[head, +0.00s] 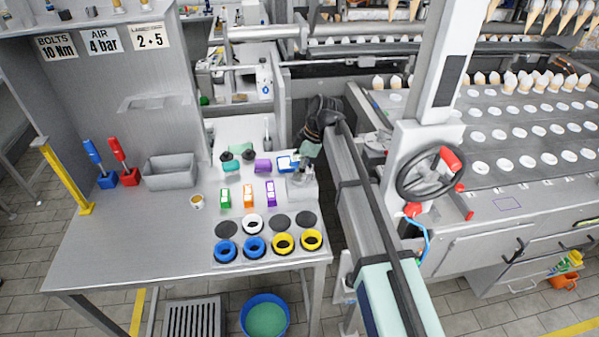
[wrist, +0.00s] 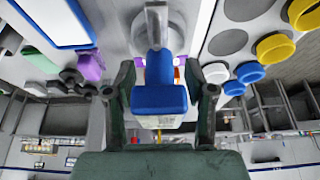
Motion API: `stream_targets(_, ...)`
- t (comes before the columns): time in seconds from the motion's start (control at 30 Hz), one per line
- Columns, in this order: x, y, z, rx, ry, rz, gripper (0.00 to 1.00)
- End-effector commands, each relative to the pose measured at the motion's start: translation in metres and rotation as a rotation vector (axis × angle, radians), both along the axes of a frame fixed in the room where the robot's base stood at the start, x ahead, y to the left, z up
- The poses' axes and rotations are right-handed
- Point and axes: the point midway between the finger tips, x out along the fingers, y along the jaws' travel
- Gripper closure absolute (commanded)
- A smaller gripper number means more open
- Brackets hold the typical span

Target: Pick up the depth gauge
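A blue piece that looks like the depth gauge (wrist: 158,98) shows in the middle of the wrist view, with a narrower blue part running to a grey metal piece behind it. My gripper (wrist: 160,66) has one finger on each side of the blue part, and gaps appear to show between the fingers and it. The gripper looks open around it, not shut on it. In the head view my gripper (head: 308,152) is over the back right corner of the workbench, above a grey block (head: 303,190). The gauge is mostly hidden there.
A blue-framed tablet-like item (head: 287,163) and a purple piece (head: 262,166) lie close left of the gripper. Blue rings (head: 226,251) and yellow rings (head: 283,243) stand in front. A conveyor machine and handwheel (head: 430,173) are on the right.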

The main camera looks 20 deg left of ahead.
Motion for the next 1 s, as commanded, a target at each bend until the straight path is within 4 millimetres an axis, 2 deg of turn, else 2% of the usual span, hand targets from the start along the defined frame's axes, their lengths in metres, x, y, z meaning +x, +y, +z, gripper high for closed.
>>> stream_targets(0.03, 0.0, 0.0, 0.0, 0.0, 0.0, 0.0, 0.69)
stream_targets(0.1, 0.0, 0.0, 0.0, 0.0, 0.0, 0.0, 0.93)
stream_targets(0.13, 0.0, 0.0, 0.0, 0.0, 0.0, 0.0, 1.0)
stream_targets(0.67, 0.001, 0.0, 0.002, -0.001, 0.0, 0.0, 1.0)
stream_targets(0.87, 0.001, 0.0, 0.012, 0.0, 0.0, 0.001, 1.0)
stream_targets(1.0, 0.001, 0.0, 0.028, 0.001, -0.002, 0.0, 1.0)
